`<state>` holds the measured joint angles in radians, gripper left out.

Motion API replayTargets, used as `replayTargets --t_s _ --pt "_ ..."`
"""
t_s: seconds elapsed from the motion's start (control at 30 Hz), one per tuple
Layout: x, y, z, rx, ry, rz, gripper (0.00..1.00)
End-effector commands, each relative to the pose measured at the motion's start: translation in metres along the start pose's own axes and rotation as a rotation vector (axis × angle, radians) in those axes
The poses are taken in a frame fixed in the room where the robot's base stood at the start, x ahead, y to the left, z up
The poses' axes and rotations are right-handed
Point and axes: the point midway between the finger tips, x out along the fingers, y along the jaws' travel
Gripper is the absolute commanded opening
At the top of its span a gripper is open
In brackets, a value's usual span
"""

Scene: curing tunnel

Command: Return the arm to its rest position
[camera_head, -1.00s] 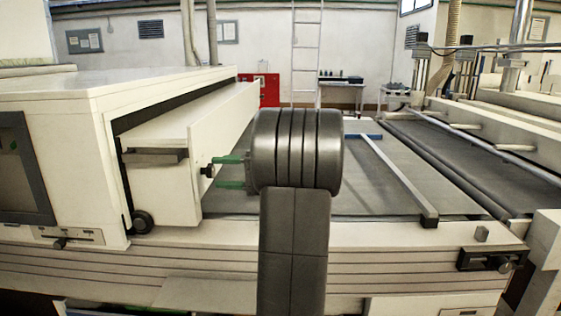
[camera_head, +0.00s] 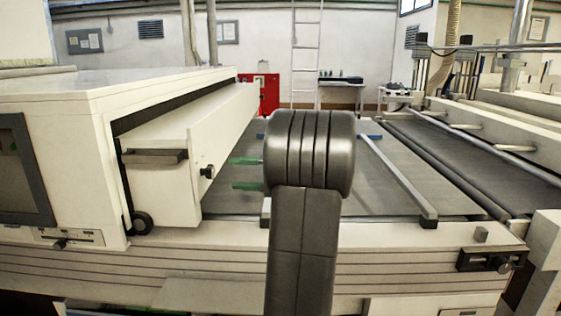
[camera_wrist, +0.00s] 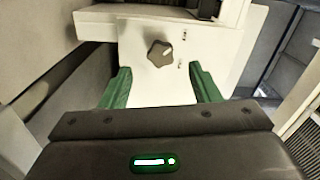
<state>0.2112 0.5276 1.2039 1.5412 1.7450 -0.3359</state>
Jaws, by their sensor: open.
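My arm, dark grey, rises in front of the conveyor in the head view. My gripper (camera_head: 246,174) has two green fingers pointing left toward the white hinged panel (camera_head: 230,125) of the tunnel housing. The fingers are apart and empty, with a gap between them and the dark knob (camera_head: 208,171) on the panel. In the wrist view my gripper (camera_wrist: 160,82) shows its green fingers spread wide, and the star-shaped knob (camera_wrist: 160,53) lies beyond them, not held.
The white housing (camera_head: 60,95) stands at left with a dark screen (camera_head: 20,165). The grey conveyor belt (camera_head: 390,180) lies behind my arm, with a metal bar (camera_head: 400,178) across it. A second conveyor (camera_head: 470,145) runs at right. A red cabinet (camera_head: 262,92) stands at the back wall.

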Motion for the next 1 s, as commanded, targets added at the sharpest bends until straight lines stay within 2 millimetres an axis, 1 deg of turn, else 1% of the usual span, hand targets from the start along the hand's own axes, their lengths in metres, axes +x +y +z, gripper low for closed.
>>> replayTargets --t_s 0.03,0.3,0.37,1.0 --pt "0.012 0.000 0.001 -0.001 -0.005 -0.001 0.56" --pt "0.066 -0.001 0.001 -0.001 -0.004 -0.002 0.56" --pt "0.062 -0.006 -0.001 0.046 0.000 -0.001 0.56" --pt "0.061 -0.008 -0.001 0.478 0.000 -0.001 0.56"
